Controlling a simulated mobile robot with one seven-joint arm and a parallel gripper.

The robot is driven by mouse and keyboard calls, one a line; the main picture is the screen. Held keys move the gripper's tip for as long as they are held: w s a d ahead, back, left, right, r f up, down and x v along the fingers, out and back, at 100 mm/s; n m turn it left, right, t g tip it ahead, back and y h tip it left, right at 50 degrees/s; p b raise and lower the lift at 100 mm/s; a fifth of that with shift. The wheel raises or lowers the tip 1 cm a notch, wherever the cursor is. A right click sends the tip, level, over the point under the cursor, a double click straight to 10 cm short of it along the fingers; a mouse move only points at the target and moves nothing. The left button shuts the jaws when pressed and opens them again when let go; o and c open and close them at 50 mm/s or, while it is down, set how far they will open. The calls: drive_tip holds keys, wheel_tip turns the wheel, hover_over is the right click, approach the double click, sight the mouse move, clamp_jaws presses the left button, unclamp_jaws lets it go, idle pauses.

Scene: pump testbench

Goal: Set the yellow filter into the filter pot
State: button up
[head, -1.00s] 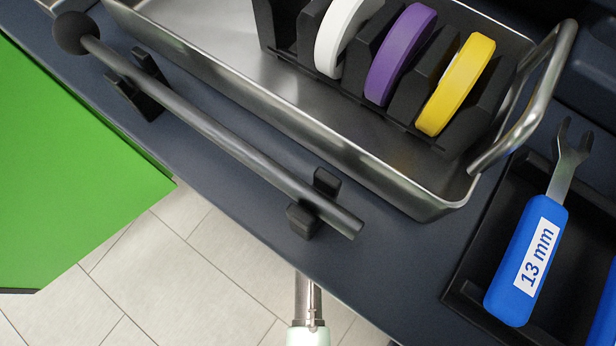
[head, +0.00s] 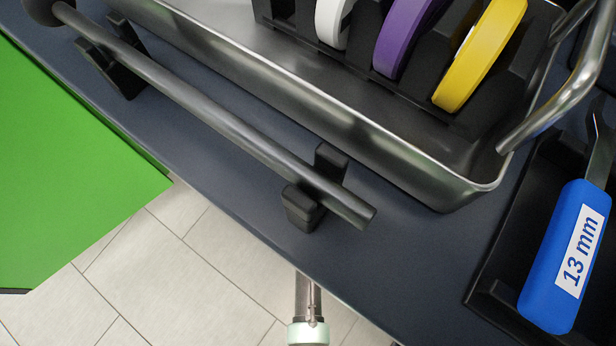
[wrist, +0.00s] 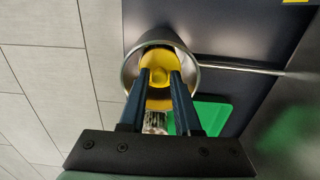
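In the wrist view, my gripper (wrist: 161,73) has its two dark blue fingers on either side of a yellow part, the yellow filter (wrist: 158,62). The fingers are partly closed, and the filter's middle sits between their tips. A round metal rim, the filter pot (wrist: 130,68), surrounds the yellow filter. The fingers hide part of the filter and pot, so I cannot tell how deep the filter sits. My gripper is not in the head view.
In the head view, a metal tray (head: 420,185) holds a rack with white (head: 332,22), purple (head: 400,40) and yellow (head: 480,55) discs. A ball-ended bar (head: 215,120) rests on black holders. A blue 13 mm wrench (head: 565,255) lies at right. A green surface (head: 70,180) is at left.

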drive_tip(key=shift+o, duration=1.2)
drive_tip(key=shift+r, duration=0.1)
wheel_tip(320, 180, up, 12)
drive_tip(key=p, duration=0.7)
drive_tip(key=shift+r, duration=0.25)
